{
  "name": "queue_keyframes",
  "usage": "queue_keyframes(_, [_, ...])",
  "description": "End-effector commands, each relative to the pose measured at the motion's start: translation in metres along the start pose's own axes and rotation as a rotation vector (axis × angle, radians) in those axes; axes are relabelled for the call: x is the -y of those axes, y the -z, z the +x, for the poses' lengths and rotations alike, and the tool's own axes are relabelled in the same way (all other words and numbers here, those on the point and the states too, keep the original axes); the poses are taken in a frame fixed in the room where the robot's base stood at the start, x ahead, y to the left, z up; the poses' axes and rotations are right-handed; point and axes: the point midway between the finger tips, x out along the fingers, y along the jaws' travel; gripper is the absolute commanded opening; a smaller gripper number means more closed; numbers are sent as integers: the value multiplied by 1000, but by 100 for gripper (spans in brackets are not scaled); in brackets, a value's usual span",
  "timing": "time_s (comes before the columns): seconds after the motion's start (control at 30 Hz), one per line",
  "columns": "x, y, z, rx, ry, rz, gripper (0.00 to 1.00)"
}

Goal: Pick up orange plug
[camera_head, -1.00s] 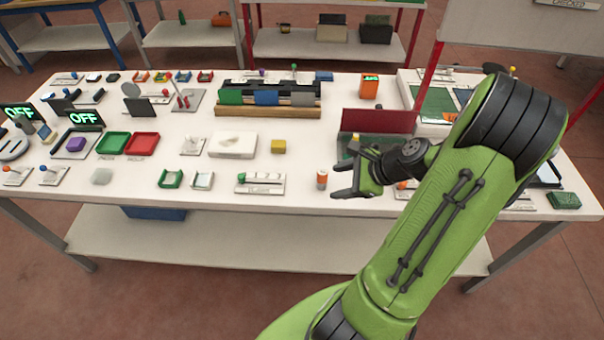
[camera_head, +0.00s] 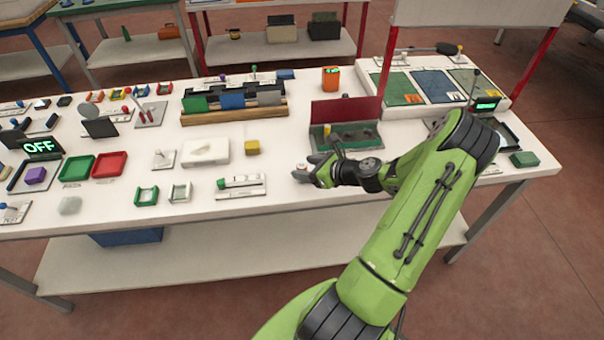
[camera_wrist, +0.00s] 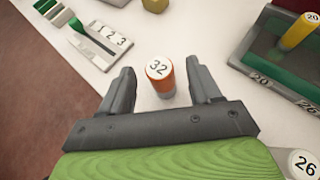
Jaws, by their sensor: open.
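The orange plug (camera_wrist: 161,83) is a small upright cylinder with an orange side and a white top marked 32. It stands on the white table. In the wrist view my gripper (camera_wrist: 161,72) is open, with one finger on each side of the plug and a gap visible at both sides. In the head view my gripper (camera_head: 307,170) is low over the table's front part, and the plug (camera_head: 303,166) is mostly hidden by the fingers.
A numbered slider panel (camera_head: 241,186) lies to the left. A yellow block (camera_head: 252,148) sits behind left. The table's front edge is close.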

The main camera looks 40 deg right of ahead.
Motion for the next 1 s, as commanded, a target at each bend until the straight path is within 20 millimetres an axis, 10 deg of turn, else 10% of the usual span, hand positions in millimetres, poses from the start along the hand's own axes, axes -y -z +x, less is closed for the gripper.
queue_keyframes(0.37, [0, 0, 23, -1, 1, 0, 61])
queue_keyframes(0.77, [0, 0, 23, -1, 0, 0, 0])
queue_keyframes(1.0, [0, -3, 21, 0, 1, -2, 0])
